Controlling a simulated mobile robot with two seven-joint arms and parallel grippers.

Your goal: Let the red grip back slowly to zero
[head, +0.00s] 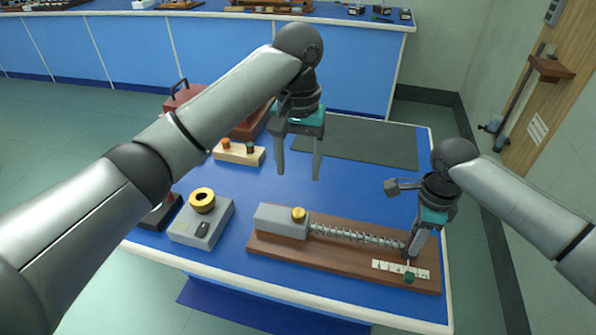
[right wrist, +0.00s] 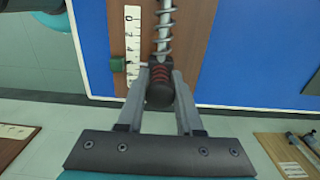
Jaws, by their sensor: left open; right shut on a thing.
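The red grip (right wrist: 160,76), ribbed red with a dark end, sits at the end of a coil spring (right wrist: 165,30) in the right wrist view. My right gripper (right wrist: 160,88) is shut on it, one finger on each side. In the head view the gripper hides the grip, and the spring (head: 355,234) runs to it from a grey box (head: 283,220) with a brass knob. A white scale (right wrist: 132,40) lies beside the grip on the wooden board (head: 330,260). A green marker (right wrist: 117,64) stands at the scale's edge, toward the higher numbers. My left gripper (head: 298,172) is open and empty above the bench.
A grey box with a brass ring (head: 202,200) stands left of the board. A small block with two terminals (head: 238,152) and a red case (head: 185,97) are behind. A dark mat (head: 360,143) lies bare at the back right. The board is near the bench's front edge.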

